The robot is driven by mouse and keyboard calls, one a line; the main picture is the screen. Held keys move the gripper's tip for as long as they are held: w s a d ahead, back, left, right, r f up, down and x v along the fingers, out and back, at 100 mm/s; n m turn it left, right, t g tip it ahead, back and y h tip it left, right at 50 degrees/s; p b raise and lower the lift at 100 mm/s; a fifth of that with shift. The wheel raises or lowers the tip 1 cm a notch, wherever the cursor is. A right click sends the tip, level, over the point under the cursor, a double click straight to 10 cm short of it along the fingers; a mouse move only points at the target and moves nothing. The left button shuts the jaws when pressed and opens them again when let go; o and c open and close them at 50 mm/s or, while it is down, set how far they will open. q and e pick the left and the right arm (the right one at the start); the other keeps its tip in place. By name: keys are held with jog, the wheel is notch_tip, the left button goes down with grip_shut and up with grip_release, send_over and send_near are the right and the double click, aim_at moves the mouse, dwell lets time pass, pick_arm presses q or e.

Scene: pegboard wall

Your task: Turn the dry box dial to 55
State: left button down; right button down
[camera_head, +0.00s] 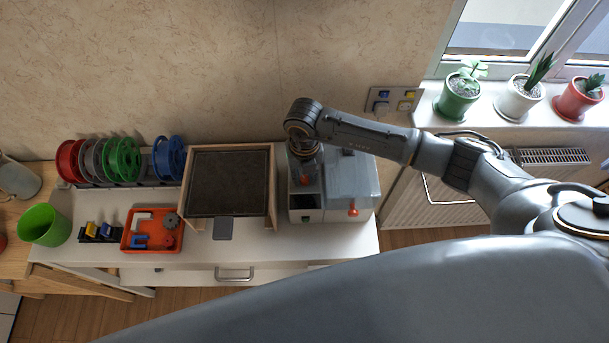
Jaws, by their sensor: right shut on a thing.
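The dry box (334,213) is a white and grey box with a clear lid at the right end of the white bench. The orange knob stands clear of the gripper. My left gripper is not in view.
A dark-bedded frame (229,183) stands left of the box. Further left are an orange tray (170,240) of small parts, several filament spools (122,158) and a green cup (45,225). Potted plants (520,98) line the windowsill. My arm crosses the right side.

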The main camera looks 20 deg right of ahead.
aim_at(305, 179)
jog(key=m, duration=0.4)
jog(key=shift+m+b, duration=0.3)
jog(key=shift+m, duration=0.1)
dwell(0.5)
jog(key=c, duration=1.1)
grip_release()
jog(key=shift+r, duration=0.25)
notch_tip(305, 179, up, 12)
jog(key=shift+f, duration=0.25)
jog(key=shift+f, duration=0.1)
